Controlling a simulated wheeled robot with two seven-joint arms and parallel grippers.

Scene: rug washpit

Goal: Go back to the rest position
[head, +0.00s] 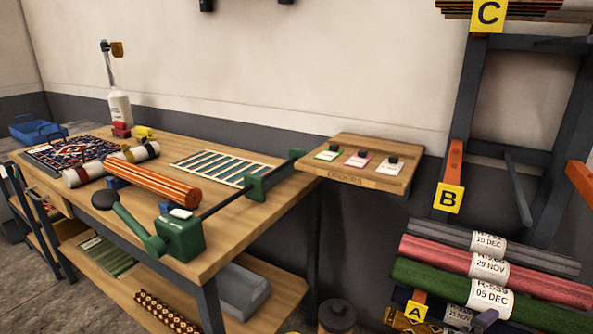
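Neither of my grippers shows in the head view, and no part of my arms can be made out for sure. The wooden workbench (235,232) stands at the left. On it lie an orange striped rolled rug (152,184), a white roll with dark bands (110,165), a patterned dark rug (72,152) and a flat blue-striped rug (222,168). A green clamp-like device (180,236) with a crank and a dark rod sits at the bench's front right edge.
A small wooden orders shelf (343,183) with several cards is on the wall. At right, a dark rack (478,110) bears labels and tagged rolled rugs (495,265). A white bottle (120,107) and blue basket (38,131) stand at the back left. A dark round-topped object (337,315) is at bottom centre.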

